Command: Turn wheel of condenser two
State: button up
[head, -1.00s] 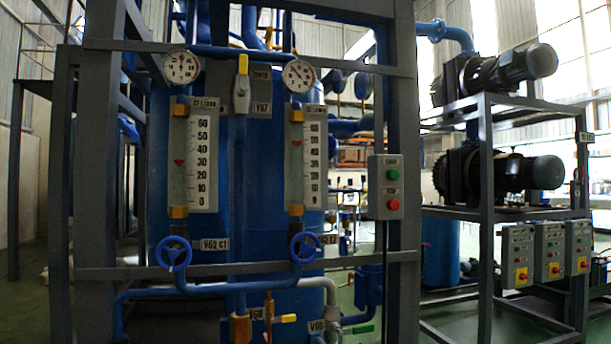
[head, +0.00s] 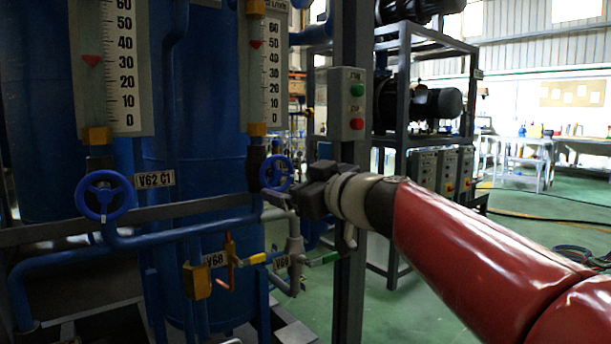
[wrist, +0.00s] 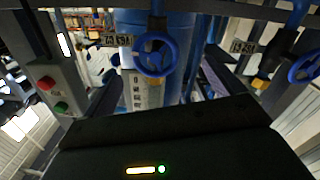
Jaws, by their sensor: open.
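The right blue handwheel (head: 276,173), under the right flow gauge, is partly covered by my gripper (head: 284,196) in the head view. In the wrist view this wheel (wrist: 155,52) shows whole, upside down, near the top middle, ahead of my open gripper (wrist: 158,88). Nothing shows held. I cannot tell whether the fingers touch the wheel. The left blue handwheel (head: 104,196) stands apart by a label reading V62 C1 (head: 155,180); it also shows at the right of the wrist view (wrist: 304,66). The right wheel's label is hidden in the head view.
A grey button box (head: 345,104) on an upright post (head: 350,240) stands close to my gripper. Blue pipes and valves with yellow (head: 257,258) and green (head: 323,259) handles lie below the wheels.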

aim_at(278, 173)
jog(key=x, duration=0.2)
jog(key=p+x, duration=0.1)
jog(key=x, duration=0.1)
jog(key=p+x, duration=0.1)
jog(key=x, duration=0.1)
jog(key=shift+w+r, duration=0.4)
jog(key=shift+w+a+f, duration=0.1)
jog(key=shift+w+a, duration=0.25)
jog(key=shift+w, duration=0.25)
jog(key=c, duration=1)
